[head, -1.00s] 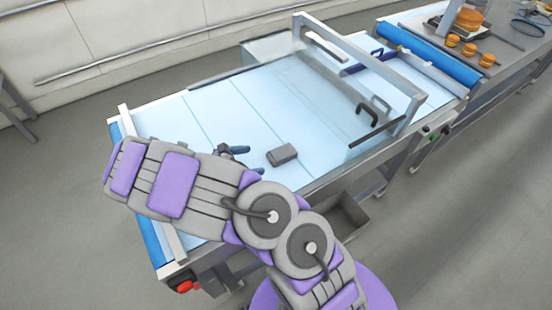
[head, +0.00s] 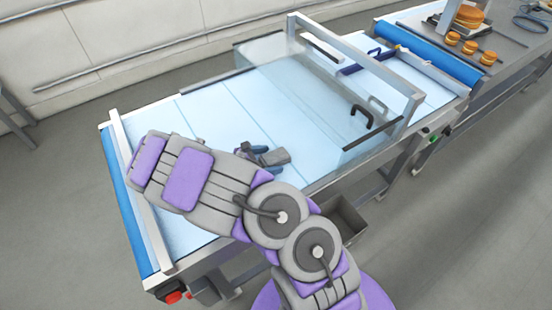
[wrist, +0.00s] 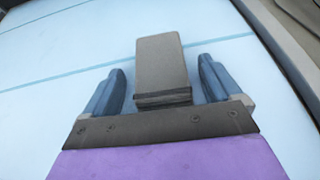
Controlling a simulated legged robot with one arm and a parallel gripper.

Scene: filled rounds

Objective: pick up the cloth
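The cloth is a small grey folded block (head: 276,157) lying on the pale blue belt surface (head: 215,115). My gripper (head: 257,152) is right at it, partly hidden behind my arm in the head view. In the wrist view the cloth (wrist: 162,62) lies between my two blue fingers (wrist: 162,75). The fingers are open, with belt showing between the cloth and each finger. The near end of the cloth, with dark bands across it, is close to my palm. I cannot tell whether it touches.
A metal rail (head: 140,190) and blue roller edge lie at the left. A further table (head: 510,45) holds round orange-brown items. The belt behind the cloth is clear.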

